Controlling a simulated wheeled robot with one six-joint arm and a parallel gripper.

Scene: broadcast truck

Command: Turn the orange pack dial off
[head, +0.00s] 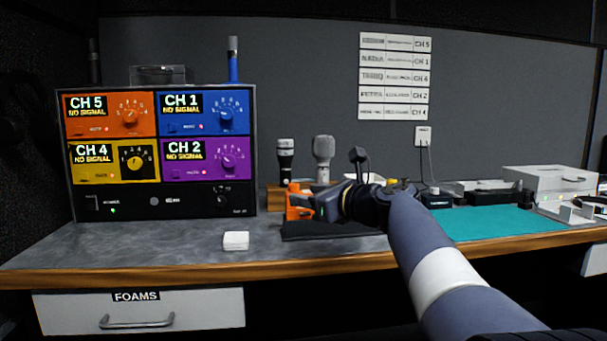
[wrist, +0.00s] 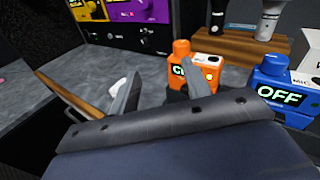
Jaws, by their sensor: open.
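The orange pack (wrist: 207,67) stands upright in the wrist view, with an orange dial (wrist: 181,48) on its top left. Its screen shows green letters beginning with "G"; my right finger hides the rest. A small light glows at the screen's right. In the head view the orange pack (head: 294,211) is partly hidden behind my gripper (head: 302,204). My gripper (wrist: 160,82) is open and empty, with its fingers spread in front of the pack. The right finger overlaps the pack in the picture; I cannot tell whether it touches.
A blue pack (wrist: 276,92) reading "OFF" stands to the right. Behind are two microphones in a wooden stand (wrist: 238,40). A four-channel receiver rack (head: 155,205) is at the left. A small white block (head: 236,241) lies on the grey worktop (head: 170,250), which is otherwise clear there.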

